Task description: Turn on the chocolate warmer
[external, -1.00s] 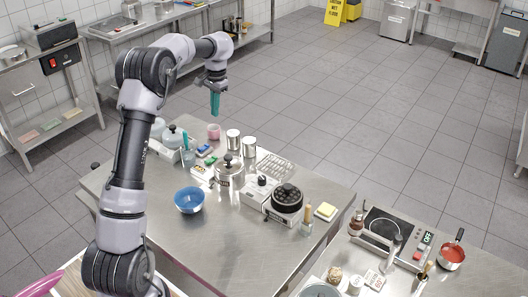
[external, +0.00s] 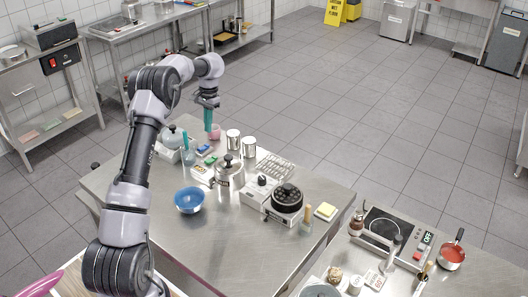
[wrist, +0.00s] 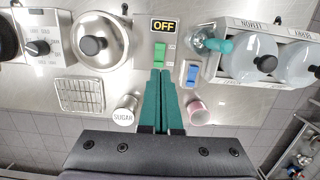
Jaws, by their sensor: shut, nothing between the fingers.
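A lidded metal pot (external: 229,172) with a black knob, possibly the chocolate warmer, stands on the steel table. It also shows at upper left in the wrist view (wrist: 92,42). Beside it, the wrist view shows a black plate reading OFF (wrist: 163,25) and a green switch (wrist: 159,54). A blue switch (wrist: 191,73) lies to the right. I cannot tell which switch belongs to the pot. My gripper (external: 208,129) points down with its teal fingers shut and empty. In the wrist view the fingertips (wrist: 160,73) appear just below the green switch; contact cannot be told.
A dial unit (wrist: 40,47) and a wire rack (wrist: 80,95) lie left of the fingers. A sugar can (wrist: 124,113) and pink cup (wrist: 199,112) flank them. Lidded jars (wrist: 250,60) stand right. A blue bowl (external: 189,200) sits at the table's front, with bare steel around it.

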